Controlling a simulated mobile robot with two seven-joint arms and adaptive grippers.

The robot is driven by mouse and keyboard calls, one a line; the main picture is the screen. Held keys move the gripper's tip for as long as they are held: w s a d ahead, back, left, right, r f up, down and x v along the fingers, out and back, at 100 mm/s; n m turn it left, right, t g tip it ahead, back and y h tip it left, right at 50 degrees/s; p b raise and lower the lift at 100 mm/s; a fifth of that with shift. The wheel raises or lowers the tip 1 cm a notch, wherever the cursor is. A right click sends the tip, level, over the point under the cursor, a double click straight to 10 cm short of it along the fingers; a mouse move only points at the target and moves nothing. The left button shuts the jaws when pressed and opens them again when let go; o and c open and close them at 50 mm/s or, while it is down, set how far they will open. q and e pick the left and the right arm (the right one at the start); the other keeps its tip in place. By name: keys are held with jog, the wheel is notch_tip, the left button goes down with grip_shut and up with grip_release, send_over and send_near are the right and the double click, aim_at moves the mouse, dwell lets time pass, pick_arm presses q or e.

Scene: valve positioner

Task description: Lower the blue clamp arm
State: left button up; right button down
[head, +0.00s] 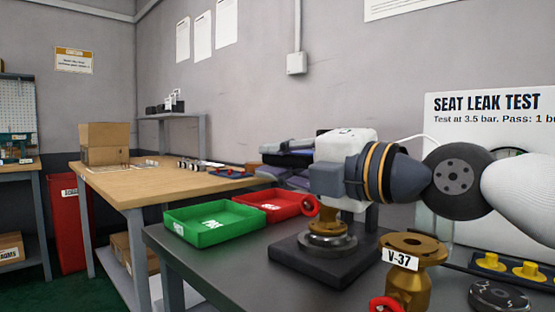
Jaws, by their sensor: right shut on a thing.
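My right arm comes in from the right. Its dark wrist with gold rings ends in my right gripper (326,180), just above the test fixture (315,262). The fixture has a black square base, a round metal seat and a dark upright post (372,214). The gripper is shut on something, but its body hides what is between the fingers. I cannot make out the blue clamp arm clearly; the gripper and wrist cover that area. My left gripper is not in view.
A green tray (205,238) and a red tray (285,212) stand left of the fixture. A brass valve body labelled V-37 (408,262) stands close in front on the right. Yellow parts (490,262) lie further right. A wooden workbench (150,180) is behind left.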

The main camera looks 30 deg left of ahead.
jog(key=shift+w+f, duration=0.1)
jog(key=shift+f, duration=0.15)
jog(key=c, duration=1.6)
grip_release()
jog(key=shift+o, duration=0.2)
jog(key=shift+d+r, duration=0.1)
jog(key=shift+d, duration=0.05)
